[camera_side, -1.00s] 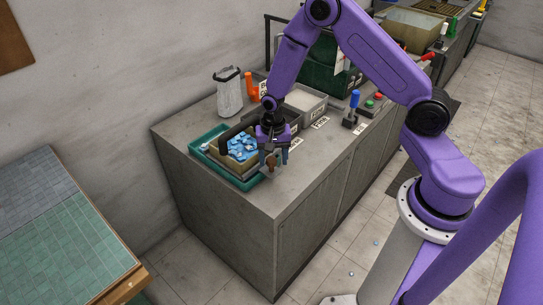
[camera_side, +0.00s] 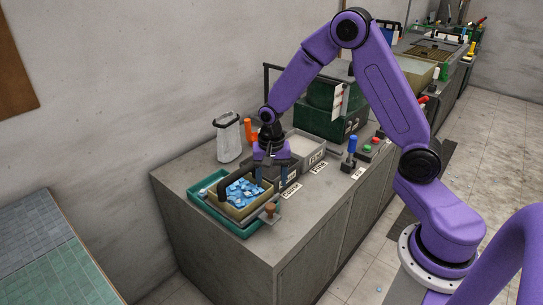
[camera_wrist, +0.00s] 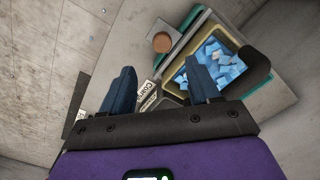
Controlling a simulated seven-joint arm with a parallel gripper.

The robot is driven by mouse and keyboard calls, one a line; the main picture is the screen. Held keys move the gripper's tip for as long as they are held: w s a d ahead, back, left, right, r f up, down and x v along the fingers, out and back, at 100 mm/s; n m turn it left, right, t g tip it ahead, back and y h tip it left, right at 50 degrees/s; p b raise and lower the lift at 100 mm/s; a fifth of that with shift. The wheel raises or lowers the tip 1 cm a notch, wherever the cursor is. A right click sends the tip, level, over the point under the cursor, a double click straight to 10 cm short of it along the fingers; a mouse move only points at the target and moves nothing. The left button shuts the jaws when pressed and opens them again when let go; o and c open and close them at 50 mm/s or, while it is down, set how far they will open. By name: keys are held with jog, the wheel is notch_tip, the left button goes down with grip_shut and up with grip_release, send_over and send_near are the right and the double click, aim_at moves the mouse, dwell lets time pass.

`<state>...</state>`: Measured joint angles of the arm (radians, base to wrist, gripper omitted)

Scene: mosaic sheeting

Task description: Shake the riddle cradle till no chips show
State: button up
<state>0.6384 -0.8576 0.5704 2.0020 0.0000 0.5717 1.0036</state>
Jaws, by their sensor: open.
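The riddle cradle is a tan box (camera_side: 233,207) inside a green tray (camera_side: 216,217) on the bench. Blue and pale chips (camera_side: 243,191) show plainly inside it, also in the wrist view (camera_wrist: 212,65). A dark bar handle lies along its far side, seen in the wrist view (camera_wrist: 255,67). A round brown knob (camera_side: 270,209) is at the near right corner; it also shows in the wrist view (camera_wrist: 162,42). My gripper (camera_side: 271,181) points down at the cradle's right side. In the wrist view its open fingers (camera_wrist: 159,68) have nothing between them; whether they touch the cradle is unclear.
Labelled grey bins (camera_side: 307,148) sit right behind my gripper. A white jug (camera_side: 228,138) and an orange item (camera_side: 249,131) stand at the back. A blue-handled lever (camera_side: 351,148) and buttons (camera_side: 371,147) are to the right. The bench front (camera_side: 305,205) is clear.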

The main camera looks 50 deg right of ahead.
notch_tip(320, 180, up, 7)
jog(key=shift+r, duration=0.2)
jog(key=shift+s, duration=0.1)
jog(key=s+a+r+n, duration=0.4)
jog(key=s+a+n, duration=0.4)
jog(key=s, duration=0.4)
jog(key=s+d+r+n, duration=0.1)
jog(key=s+d+n, duration=0.1)
jog(key=s+n, duration=1.1)
jog(key=s, duration=0.3)
jog(key=shift+r+n, duration=0.3)
jog(key=shift+r, duration=0.05)
